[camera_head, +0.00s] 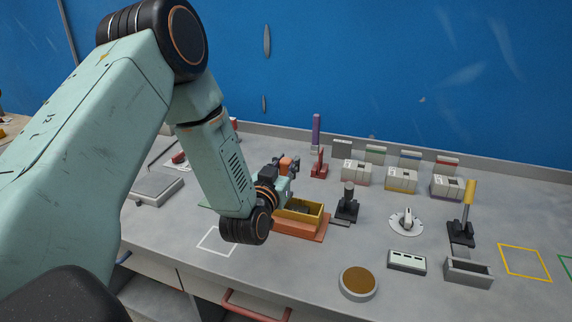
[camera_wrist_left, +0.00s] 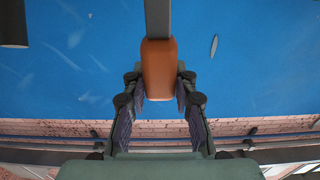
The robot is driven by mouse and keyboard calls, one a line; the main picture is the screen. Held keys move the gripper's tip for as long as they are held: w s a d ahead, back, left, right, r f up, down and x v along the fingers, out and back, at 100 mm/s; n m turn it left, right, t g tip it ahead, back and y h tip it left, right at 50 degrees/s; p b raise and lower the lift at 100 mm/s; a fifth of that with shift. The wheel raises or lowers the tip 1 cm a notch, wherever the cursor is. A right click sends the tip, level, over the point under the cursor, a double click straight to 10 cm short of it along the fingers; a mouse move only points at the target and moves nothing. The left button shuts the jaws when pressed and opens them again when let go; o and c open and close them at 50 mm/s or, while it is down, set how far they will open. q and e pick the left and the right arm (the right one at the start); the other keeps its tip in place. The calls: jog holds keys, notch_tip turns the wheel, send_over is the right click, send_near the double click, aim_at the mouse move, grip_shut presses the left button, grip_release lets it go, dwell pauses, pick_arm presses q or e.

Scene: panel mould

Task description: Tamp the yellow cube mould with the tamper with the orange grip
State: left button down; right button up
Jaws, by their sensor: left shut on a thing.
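The yellow cube mould (camera_head: 318,212) sits on an orange-brown base (camera_head: 300,229) at the middle of the bench, with dark filling showing inside. My left gripper (camera_head: 287,172) is above and just behind the mould, partly hidden by my own wrist. It is shut on the orange grip (camera_head: 286,162) of the tamper. In the left wrist view the orange grip (camera_wrist_left: 158,70) stands between the two fingers, with a grey shaft (camera_wrist_left: 158,18) running up from it. The tamper's foot is hidden, so I cannot tell whether it touches the filling. My right gripper is not in view.
A black device (camera_head: 347,203) stands close right of the mould. A purple-handled tool (camera_head: 316,131) in a red stand is behind. Further right are a white dial (camera_head: 406,221) and a yellow-handled lever (camera_head: 467,205). A round brown-topped dish (camera_head: 358,282) is in front.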

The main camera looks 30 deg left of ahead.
pick_arm(q)
jog(key=shift+r+p, duration=3.1)
jog(key=shift+r, duration=0.55)
jog(key=shift+f, duration=0.1)
